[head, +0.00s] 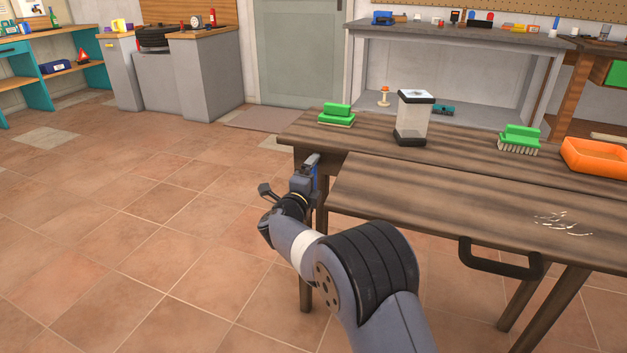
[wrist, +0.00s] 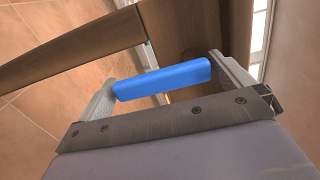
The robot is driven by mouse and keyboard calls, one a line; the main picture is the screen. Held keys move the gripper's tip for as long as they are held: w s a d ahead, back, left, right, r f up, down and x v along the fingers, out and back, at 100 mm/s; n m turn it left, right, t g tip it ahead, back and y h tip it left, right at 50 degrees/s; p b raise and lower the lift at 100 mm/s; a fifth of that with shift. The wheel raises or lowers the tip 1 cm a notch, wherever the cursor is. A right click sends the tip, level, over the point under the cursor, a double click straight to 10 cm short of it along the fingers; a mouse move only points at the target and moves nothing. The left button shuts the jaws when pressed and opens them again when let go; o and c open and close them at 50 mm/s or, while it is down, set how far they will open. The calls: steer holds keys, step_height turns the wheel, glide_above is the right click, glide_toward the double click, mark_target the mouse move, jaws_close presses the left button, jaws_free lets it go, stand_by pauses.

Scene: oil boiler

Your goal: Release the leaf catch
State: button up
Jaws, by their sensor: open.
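A blue bar (wrist: 162,80), apparently the leaf catch, lies lengthwise between the two fingers of my gripper (wrist: 160,69) in the wrist view. The jaws are open, with one finger near each end of the bar; I cannot tell whether they touch it. In the head view my gripper (head: 311,164) is at the left end of the wooden table, and a sliver of blue (head: 315,177) shows beside it. The wooden leaf (head: 410,202) lies along the near side of the table top (head: 365,145), roughly level. A black handle (head: 500,261) is on its front edge.
On the table top stand a green brush (head: 336,116), a clear container with a dark lid (head: 413,120), another green brush (head: 519,140) and an orange tray (head: 598,156). Pale scraps (head: 565,223) lie on the leaf. The tiled floor at left is clear.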

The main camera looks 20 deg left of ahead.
steer(key=s+p, duration=0.2)
steer(key=s, duration=0.8)
steer(key=shift+s+a+p, duration=0.2)
steer(key=shift+s+p, duration=0.1)
steer(key=shift+s, duration=0.1)
steer(key=shift+w, duration=0.15)
steer(key=w+b, duration=0.1)
steer(key=w, duration=0.4)
steer(key=w+b, duration=0.1)
steer(key=w, duration=0.4)
steer(key=shift+w+d+b, duration=0.2)
steer(key=shift+w+b, duration=0.15)
steer(key=shift+s, duration=0.1)
